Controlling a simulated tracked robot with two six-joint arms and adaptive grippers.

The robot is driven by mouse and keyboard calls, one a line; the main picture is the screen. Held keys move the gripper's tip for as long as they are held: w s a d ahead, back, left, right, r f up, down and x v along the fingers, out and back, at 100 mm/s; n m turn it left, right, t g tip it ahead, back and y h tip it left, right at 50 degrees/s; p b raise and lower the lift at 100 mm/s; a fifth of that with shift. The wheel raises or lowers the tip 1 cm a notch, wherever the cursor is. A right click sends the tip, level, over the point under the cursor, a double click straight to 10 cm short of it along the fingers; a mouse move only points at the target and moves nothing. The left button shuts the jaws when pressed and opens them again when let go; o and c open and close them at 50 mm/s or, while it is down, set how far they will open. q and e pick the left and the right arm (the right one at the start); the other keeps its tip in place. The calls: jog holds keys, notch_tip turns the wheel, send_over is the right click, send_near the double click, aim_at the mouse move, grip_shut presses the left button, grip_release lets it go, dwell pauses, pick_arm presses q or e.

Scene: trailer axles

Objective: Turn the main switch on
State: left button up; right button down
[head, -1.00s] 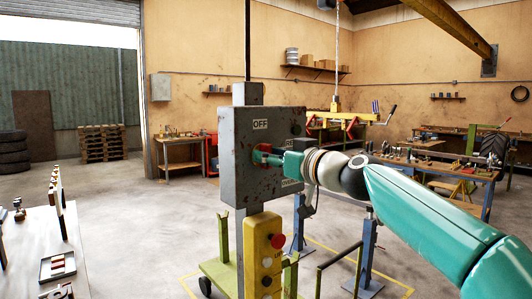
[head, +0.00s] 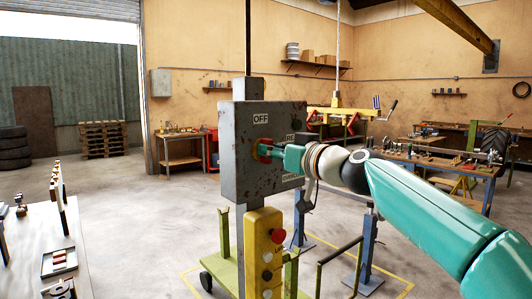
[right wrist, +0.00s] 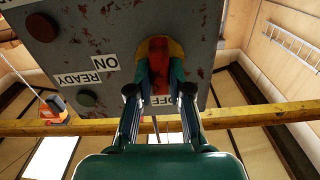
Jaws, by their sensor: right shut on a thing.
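The main switch (head: 264,149) is a red handle on a yellow plate, on the front of a grey, rust-spotted box (head: 246,178). My right gripper (head: 270,151) reaches it from the right. In the right wrist view its two fingers (right wrist: 160,88) are shut on the red handle (right wrist: 158,58), one on each side. An OFF label (head: 261,118) sits above the switch in the head view. In the right wrist view an ON label (right wrist: 104,62) lies left of the handle and the OFF label (right wrist: 165,100) is partly hidden behind the fingers. My left gripper is not clearly visible.
A yellow button box (head: 263,240) with a red knob stands below the grey box. A green frame (head: 222,270) and blue stands (head: 368,255) are behind it. A bench with parts (head: 85,285) is at left. The floor between is clear.

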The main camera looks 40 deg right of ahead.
jog(key=shift+d+f+m+p, duration=0.1)
jog(key=shift+f+m+p, duration=0.1)
jog(key=shift+m, duration=2.65)
jog(key=shift+d+f+m+p, duration=0.15)
jog(key=shift+m+p, duration=0.1)
jog(key=shift+m, duration=2.65)
jog(key=shift+a+f+m+p, duration=0.1)
jog(key=shift+f+m+p, duration=0.1)
jog(key=shift+m, duration=2.65)
jog(key=shift+w, duration=0.1)
jog(key=c, duration=1.1)
grip_release()
jog(key=shift+d, duration=0.1)
jog(key=shift+r, duration=0.1)
jog(key=shift+r, duration=0.1)
